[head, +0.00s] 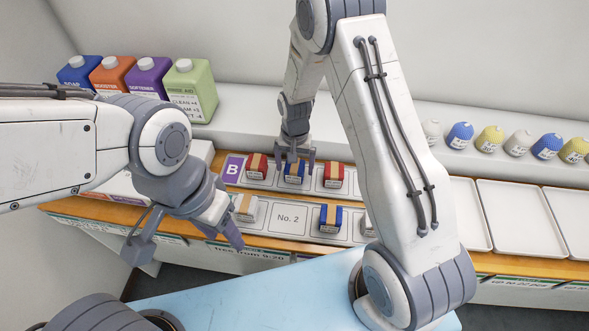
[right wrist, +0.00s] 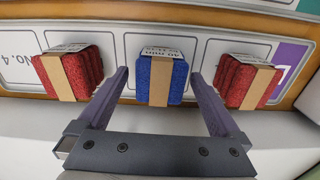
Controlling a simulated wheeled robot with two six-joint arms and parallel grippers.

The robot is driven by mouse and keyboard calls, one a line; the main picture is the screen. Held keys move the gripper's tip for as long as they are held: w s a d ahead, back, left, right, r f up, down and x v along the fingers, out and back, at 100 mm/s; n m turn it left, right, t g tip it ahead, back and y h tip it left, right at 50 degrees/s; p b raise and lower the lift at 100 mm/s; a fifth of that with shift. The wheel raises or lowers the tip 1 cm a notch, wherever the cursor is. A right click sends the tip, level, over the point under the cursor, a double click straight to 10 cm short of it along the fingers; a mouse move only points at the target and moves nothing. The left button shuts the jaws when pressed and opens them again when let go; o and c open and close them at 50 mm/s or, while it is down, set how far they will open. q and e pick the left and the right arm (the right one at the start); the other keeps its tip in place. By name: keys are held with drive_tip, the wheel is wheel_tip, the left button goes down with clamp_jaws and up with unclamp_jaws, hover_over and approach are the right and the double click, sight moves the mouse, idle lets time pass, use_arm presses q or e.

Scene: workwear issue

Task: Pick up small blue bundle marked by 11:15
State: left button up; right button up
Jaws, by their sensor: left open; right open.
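A small blue bundle (head: 294,178) with a tan band sits in the B row between two red ones. It shows in the right wrist view (right wrist: 180,83), its tag seeming to read "40 min". My right gripper (head: 296,164) is open above it; in the right wrist view the fingers (right wrist: 158,76) are on either side, apart from it. Another blue bundle (head: 330,219) sits in the nearer row, right of the "No. 2" cell. I cannot read 11:15 on either. My left gripper (head: 185,243) is open and empty at the left, near the counter's front edge.
Red bundles (head: 257,166) (head: 333,175) flank the blue one closely. Bottles (head: 190,90) stand at the back left, yarn-like balls (head: 460,135) on the right ledge. White trays (head: 515,215) at the right are empty.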

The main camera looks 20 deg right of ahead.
drive_tip(key=c, duration=1.4)
drive_tip(key=shift+r, duration=0.2)
